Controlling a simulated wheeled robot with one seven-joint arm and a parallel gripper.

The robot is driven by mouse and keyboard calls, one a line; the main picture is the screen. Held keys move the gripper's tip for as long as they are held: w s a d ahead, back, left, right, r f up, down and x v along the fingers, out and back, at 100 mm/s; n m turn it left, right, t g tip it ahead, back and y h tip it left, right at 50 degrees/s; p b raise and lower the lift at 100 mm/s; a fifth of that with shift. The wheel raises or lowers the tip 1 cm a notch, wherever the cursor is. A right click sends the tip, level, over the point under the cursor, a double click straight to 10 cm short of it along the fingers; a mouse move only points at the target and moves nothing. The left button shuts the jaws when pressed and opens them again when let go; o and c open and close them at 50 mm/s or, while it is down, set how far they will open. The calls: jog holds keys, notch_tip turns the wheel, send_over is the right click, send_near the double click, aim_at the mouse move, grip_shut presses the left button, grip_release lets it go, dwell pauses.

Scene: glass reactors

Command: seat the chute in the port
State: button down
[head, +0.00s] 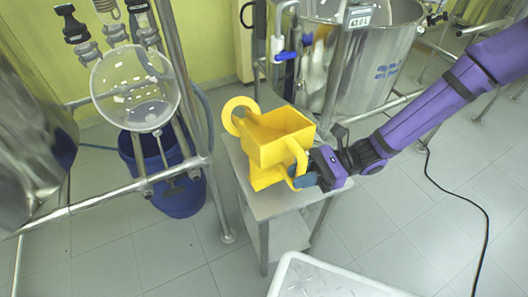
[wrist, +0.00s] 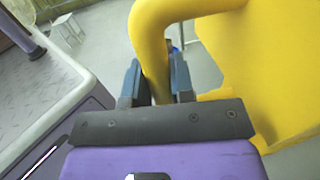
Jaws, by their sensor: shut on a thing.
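The chute (head: 280,140) is bright yellow, with a square open hopper on top, a round ring at its left and a curved handle at its right. My gripper (head: 306,180) is shut on that handle. In the wrist view, the fingers of my gripper (wrist: 157,82) sit on both sides of the yellow handle (wrist: 150,45), and the chute body (wrist: 265,60) fills the right. The chute is over a small metal table; I cannot tell whether it touches it. A round glass reactor vessel (head: 135,88) with several necks stands left, apart from the chute. I cannot tell which opening is the port.
The small table (head: 275,205) stands under the chute. A metal frame post (head: 190,100) is between the chute and the glass vessel. A blue bucket (head: 175,195) is beneath the vessel. A steel tank (head: 375,60) stands behind. A white tray (head: 330,275) is at the front.

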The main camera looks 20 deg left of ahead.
jog(key=shift+r, duration=0.1)
dwell(0.3)
jog(key=s+d+r, duration=0.2)
jog(key=s+d, duration=0.7)
jog(key=d, duration=0.1)
jog(key=shift+d, duration=0.3)
dwell(0.5)
